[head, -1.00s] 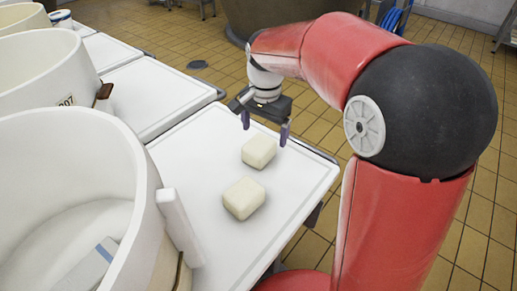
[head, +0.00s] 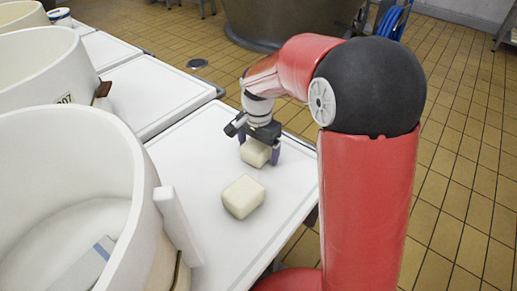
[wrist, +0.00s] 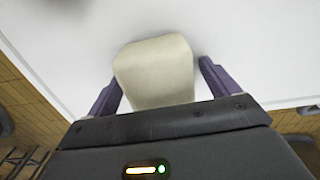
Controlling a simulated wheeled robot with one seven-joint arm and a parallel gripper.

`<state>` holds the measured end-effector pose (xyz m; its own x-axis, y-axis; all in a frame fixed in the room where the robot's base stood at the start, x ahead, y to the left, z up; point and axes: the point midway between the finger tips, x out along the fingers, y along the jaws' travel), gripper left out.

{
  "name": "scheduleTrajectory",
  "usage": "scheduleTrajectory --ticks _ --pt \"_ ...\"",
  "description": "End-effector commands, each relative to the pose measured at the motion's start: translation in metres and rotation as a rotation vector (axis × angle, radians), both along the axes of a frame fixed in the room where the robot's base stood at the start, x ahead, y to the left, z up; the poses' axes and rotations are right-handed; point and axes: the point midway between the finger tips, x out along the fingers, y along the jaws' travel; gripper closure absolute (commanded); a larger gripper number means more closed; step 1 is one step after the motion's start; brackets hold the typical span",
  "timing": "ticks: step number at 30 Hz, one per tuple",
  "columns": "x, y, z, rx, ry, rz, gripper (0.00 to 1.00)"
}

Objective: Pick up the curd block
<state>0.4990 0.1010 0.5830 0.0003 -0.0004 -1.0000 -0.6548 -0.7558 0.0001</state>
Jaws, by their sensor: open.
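Two pale cream curd blocks lie on the white table. The farther curd block (head: 255,153) is partly hidden under my gripper (head: 257,154). The nearer curd block (head: 243,197) lies apart from it, toward the camera, with nothing over it. In the wrist view the farther block (wrist: 155,72) sits between the two purple fingers of my gripper (wrist: 158,85). The fingers are open, one on each side, with a gap showing at the right finger. The left finger is close to the block, and I cannot tell whether it touches.
The white table (head: 180,165) has a raised rim and is clear around the blocks. A large white round tub (head: 70,150) stands at the left with a white upright piece (head: 178,222) on its side. More tubs and tables stand behind. A copper vat (head: 285,18) is at the back.

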Motion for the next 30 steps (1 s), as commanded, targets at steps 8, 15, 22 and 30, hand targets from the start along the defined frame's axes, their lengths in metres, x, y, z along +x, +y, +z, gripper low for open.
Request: scheduleTrajectory --ticks 8,15,22,30 --pt "0.000 0.000 0.000 0.000 0.000 0.000 0.44" --pt "0.000 0.000 0.001 0.000 -0.001 0.000 0.72" --pt "0.000 0.000 0.002 0.000 -0.001 0.000 0.72" --pt "0.001 0.000 0.028 0.001 -0.005 0.000 0.72"
